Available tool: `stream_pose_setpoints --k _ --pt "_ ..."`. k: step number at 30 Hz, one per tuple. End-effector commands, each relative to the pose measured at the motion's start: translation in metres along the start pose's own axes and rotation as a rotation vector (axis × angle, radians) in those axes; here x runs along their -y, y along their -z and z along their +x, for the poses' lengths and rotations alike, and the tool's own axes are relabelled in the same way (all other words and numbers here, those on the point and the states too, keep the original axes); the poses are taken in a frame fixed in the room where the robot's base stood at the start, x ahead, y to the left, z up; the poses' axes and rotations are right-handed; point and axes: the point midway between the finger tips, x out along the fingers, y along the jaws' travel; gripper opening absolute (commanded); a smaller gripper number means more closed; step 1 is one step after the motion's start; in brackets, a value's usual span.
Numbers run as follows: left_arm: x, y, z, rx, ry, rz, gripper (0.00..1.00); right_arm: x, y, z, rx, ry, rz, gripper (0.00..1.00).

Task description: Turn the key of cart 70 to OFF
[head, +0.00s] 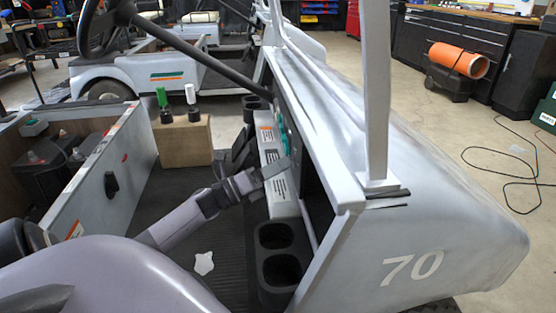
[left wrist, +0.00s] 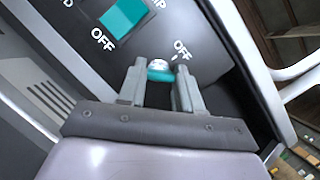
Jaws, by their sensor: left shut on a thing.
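Cart 70 (head: 470,215) fills the right of the head view, with a white "70" on its front cowl. My left gripper (head: 279,168) reaches across the footwell to its dash. In the left wrist view, my left gripper (left wrist: 161,78) is shut on the teal key (left wrist: 160,76), its fingers on either side. The round silver lock (left wrist: 158,63) shows just beyond the fingertips. A white "OFF" mark (left wrist: 182,50) with a short tick is to the upper right of the key. The key's exact angle is hard to tell. My right gripper is not in view.
A teal rocker switch (left wrist: 123,15) with its own OFF label is near the key. Cup holders (head: 278,262) stand below my gripper.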

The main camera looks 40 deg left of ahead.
Motion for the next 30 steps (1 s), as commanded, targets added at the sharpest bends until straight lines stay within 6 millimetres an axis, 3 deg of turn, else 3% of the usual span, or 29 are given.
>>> stream_pose_setpoints --k 11,21,30 --pt "0.007 -0.005 0.002 -0.002 -0.138 -0.327 0.04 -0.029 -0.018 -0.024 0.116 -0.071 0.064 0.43" --pt "0.007 -0.005 0.002 -0.002 -0.250 -0.597 0.04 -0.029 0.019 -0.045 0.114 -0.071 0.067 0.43" --pt "0.006 -0.003 0.001 -0.001 -0.312 -0.751 0.04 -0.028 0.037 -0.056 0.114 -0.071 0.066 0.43"
